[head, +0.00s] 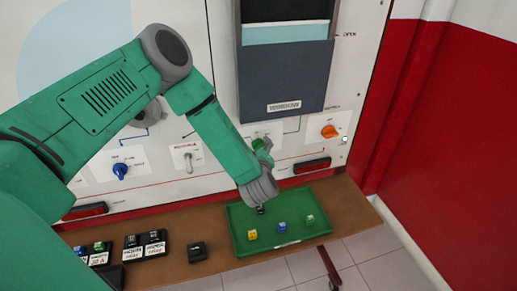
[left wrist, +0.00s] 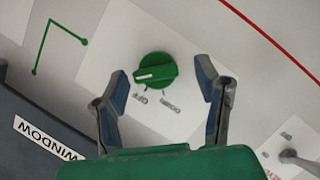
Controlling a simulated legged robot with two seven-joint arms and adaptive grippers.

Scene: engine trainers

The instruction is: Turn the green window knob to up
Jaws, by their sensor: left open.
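The green window knob (left wrist: 156,72) is on a white plate on the wall panel, in the left wrist view. Its white mark points to the left of that picture. My left gripper (left wrist: 163,77) is open, with one finger on each side of the knob and a gap showing on both sides. In the head view my left gripper (head: 264,150) is at the panel below the dark window box, and its hand mostly hides the knob. My right gripper is out of view.
A blue knob (head: 121,170) and a grey toggle (head: 189,162) are to the left on the panel. An orange knob (head: 330,131) is to the right. Below, a green tray (head: 310,229) with small coloured blocks stands on a brown shelf (head: 348,200), with labelled black switches (head: 155,243) beside it.

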